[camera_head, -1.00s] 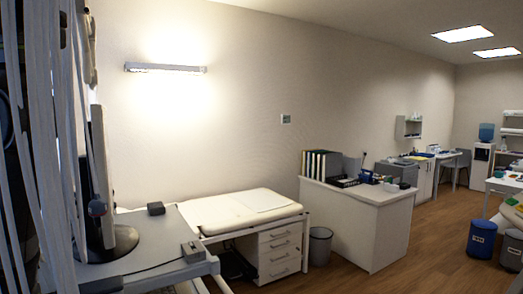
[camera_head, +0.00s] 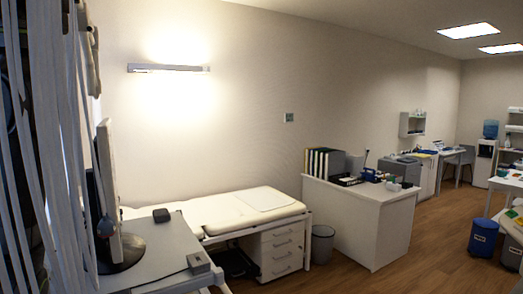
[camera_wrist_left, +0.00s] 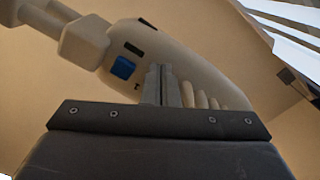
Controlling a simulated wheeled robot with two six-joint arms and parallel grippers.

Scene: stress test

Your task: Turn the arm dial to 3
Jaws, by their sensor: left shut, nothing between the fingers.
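In the left wrist view, a long beige body (camera_wrist_left: 185,68) slants across the upper middle. It has a blue square-looking part (camera_wrist_left: 123,67) and dark slots, and rounded, finger-like ridges at its lower right end. No number or dial marking is readable on it. My left gripper (camera_wrist_left: 162,72) is shut and empty, its narrow fingers in front of the beige body, right of the blue part. I cannot tell whether the fingers touch the body. The head view does not clearly show this body or my left gripper. My right gripper is in neither view.
Pale strips (camera_head: 40,150) fill the head view's left edge. Beyond stand a padded couch (camera_head: 215,212), a bin (camera_head: 322,246) and a white desk (camera_head: 375,220). Wooden floor (camera_head: 425,255) is open at right.

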